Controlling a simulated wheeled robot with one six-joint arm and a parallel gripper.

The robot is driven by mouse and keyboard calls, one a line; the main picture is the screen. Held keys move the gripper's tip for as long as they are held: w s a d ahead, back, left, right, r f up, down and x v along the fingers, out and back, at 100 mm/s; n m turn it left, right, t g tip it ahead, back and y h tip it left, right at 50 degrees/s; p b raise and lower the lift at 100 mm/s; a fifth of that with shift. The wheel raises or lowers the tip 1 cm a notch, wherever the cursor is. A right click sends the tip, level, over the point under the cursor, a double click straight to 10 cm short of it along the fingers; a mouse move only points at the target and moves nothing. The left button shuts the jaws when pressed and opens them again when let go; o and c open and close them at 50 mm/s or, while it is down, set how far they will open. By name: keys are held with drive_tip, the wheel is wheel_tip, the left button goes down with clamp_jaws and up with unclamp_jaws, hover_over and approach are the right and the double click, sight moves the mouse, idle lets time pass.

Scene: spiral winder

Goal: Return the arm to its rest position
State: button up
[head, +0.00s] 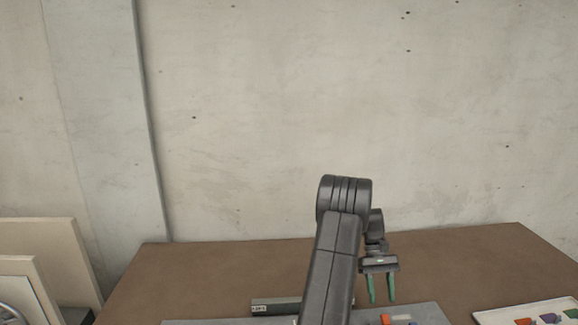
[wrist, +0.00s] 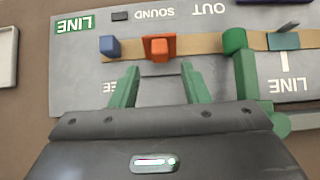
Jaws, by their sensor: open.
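My gripper (head: 382,299) hangs with its two green fingers pointing down, to the right of my dark arm link in the head view. In the wrist view my gripper (wrist: 159,74) has its fingers spread apart with nothing between them. Its fingertips are just short of an orange block (wrist: 160,50) on a tan strip (wrist: 198,43). Whether they are above the board or near its surface is hard to tell. My arm is bent over the brown table (head: 220,265) and hides part of it.
A grey board (wrist: 80,72) with printed words carries a blue block (wrist: 110,46), a green cylinder (wrist: 234,40) and a teal piece (wrist: 284,41). A white tray (head: 490,317) with coloured pieces is at right. A dark labelled box (head: 285,304) stands left of my arm. The back wall is clear.

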drive_tip(key=shift+p+x, duration=0.3)
drive_tip(key=shift+x, duration=2.25)
drive_tip(key=shift+r, duration=0.1)
